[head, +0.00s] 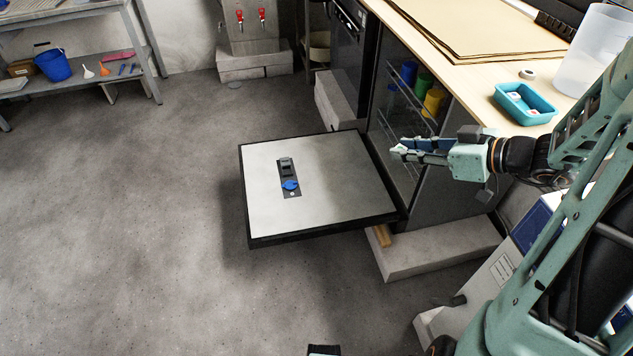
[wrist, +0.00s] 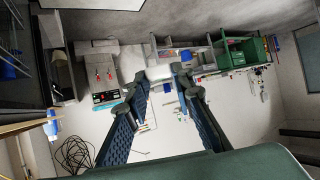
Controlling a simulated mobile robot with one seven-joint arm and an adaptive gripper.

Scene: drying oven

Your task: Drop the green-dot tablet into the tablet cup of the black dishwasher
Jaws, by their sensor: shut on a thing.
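The black dishwasher's door (head: 345,205) is folded down flat, with its pale inner face up. A dark dispenser panel is set in it, with a small dark cup-like part (head: 286,164) beside a blue round cap (head: 290,184). My gripper (head: 398,150) is above and right of the door, near the rack opening, pointing left. In the wrist view its fingers (wrist: 158,76) are shut on a small whitish block (wrist: 158,71), seemingly the tablet. Its green dot does not show. The gripper is well apart from the dispenser.
A teal tray (head: 541,117) with small tablets, one red-marked, is on the wooden counter (head: 465,42), near a tape roll (head: 527,74) and a clear container (head: 592,52). Racks with coloured cups (head: 434,101) are inside the dishwasher. Open air lies over the door.

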